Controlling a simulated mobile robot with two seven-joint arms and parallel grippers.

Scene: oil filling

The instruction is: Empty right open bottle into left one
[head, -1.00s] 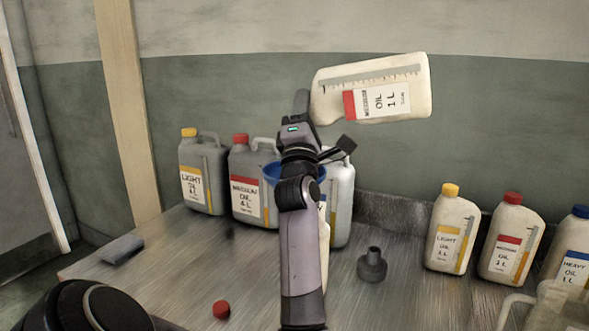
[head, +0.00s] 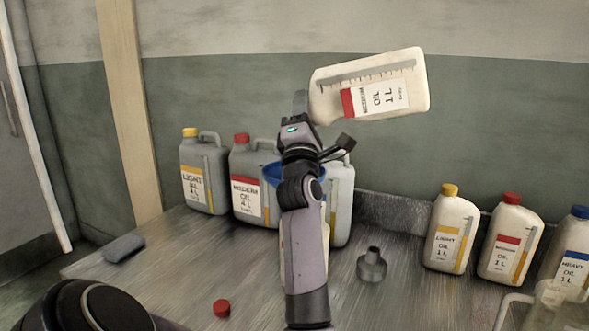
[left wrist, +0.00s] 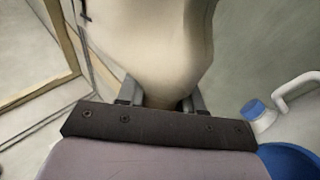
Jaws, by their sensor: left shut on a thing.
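My left gripper (head: 304,104) is shut on the neck end of a cream bottle (head: 428,82) labelled medium oil 1 L. The bottle is in the air, nearly on its side, its far end to the right and slightly higher. In the left wrist view the bottle (left wrist: 150,45) narrows down between the fingers; its mouth is hidden. A blue funnel (head: 270,175) is behind my left arm, below the gripper; it also shows in the left wrist view (left wrist: 290,160). A cream bottle (head: 284,252) stands mostly hidden behind the arm. My right gripper is not in view.
Grey cans, light (head: 205,175) and medium (head: 248,185), stand at the back left; another (head: 341,205) is partly hidden. Capped bottles, yellow (head: 450,230), red (head: 510,240) and blue (head: 570,250), stand right. A red cap (head: 221,308) and a dark grey necked object (head: 371,266) are on the table.

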